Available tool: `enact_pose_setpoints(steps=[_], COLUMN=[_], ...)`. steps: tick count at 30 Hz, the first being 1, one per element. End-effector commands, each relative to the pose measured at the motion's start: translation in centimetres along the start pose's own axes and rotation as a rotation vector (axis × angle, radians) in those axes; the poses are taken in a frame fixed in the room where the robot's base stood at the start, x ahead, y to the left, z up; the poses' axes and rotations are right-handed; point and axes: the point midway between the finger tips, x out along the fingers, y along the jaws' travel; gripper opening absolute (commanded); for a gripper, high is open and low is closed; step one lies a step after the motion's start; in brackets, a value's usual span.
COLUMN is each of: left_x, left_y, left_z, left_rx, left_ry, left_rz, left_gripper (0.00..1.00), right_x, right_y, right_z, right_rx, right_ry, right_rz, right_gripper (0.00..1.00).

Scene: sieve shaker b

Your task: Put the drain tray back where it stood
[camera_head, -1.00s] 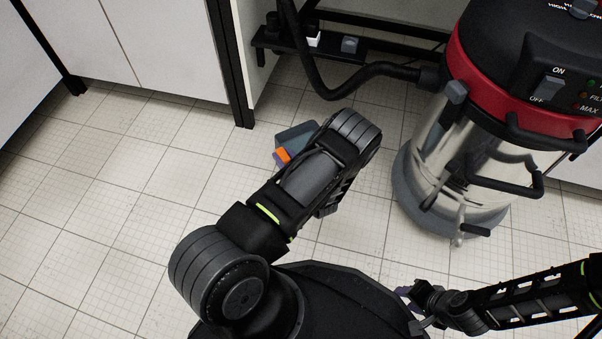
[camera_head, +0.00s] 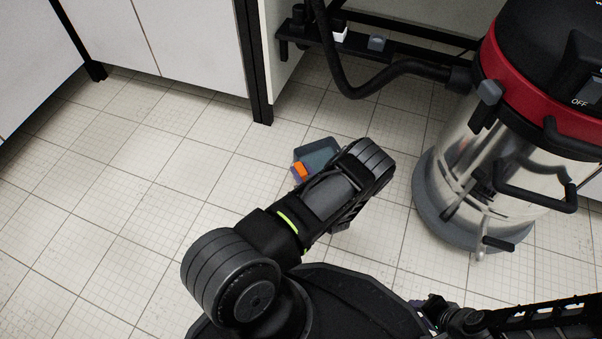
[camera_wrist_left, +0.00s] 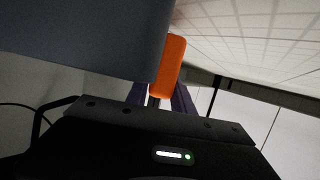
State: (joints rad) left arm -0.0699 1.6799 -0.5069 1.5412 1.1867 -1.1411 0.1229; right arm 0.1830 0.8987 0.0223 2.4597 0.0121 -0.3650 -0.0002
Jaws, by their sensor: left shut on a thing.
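The drain tray (camera_head: 321,156) is a blue-grey shallow tray with an orange grip (camera_head: 300,171). In the head view it shows just left of my left wrist, which hides part of it. My left gripper (camera_head: 297,178) is shut on the orange grip. In the left wrist view the orange grip (camera_wrist_left: 168,66) sits between the purple fingers (camera_wrist_left: 160,97), and the tray's side (camera_wrist_left: 85,35) fills the upper left. I cannot tell how high the tray is above the floor. My right gripper (camera_head: 422,308) shows small at the bottom; its opening is unclear.
White cabinets (camera_head: 180,40) stand at the back left. The tiled floor (camera_head: 130,180) on the left is clear.

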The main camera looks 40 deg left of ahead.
Motion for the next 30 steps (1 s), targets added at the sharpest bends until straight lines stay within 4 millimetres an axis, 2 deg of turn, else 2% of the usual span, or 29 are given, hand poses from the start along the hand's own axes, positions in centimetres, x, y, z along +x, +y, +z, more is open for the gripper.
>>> enact_pose_setpoints(steps=[9,10,18,26,30], left_x=[0.16,0.13,0.13,0.07,-0.75], left_y=[0.04,-0.02,0.00,0.01,0.04], left_z=[0.16,0.31,0.29,0.23,0.12], left_rx=[-0.002,0.000,-0.001,-0.001,-0.001], left_ry=[0.004,0.001,0.001,0.001,0.000], left_rz=[0.000,0.000,0.000,0.000,0.001], left_gripper=[0.00,0.29,0.50,0.50,0.50], right_x=[0.10,0.11,0.12,0.09,-0.34], right_y=[0.02,0.03,0.03,0.03,-0.14], right_z=[-0.06,-0.05,-0.03,-0.02,0.01], right_rx=[0.000,0.000,0.000,0.000,0.000], right_ry=[0.001,0.001,0.001,0.000,0.000], right_rz=[-0.001,-0.001,-0.001,0.000,0.000], right_gripper=[0.38,0.38,0.38,0.38,0.38])
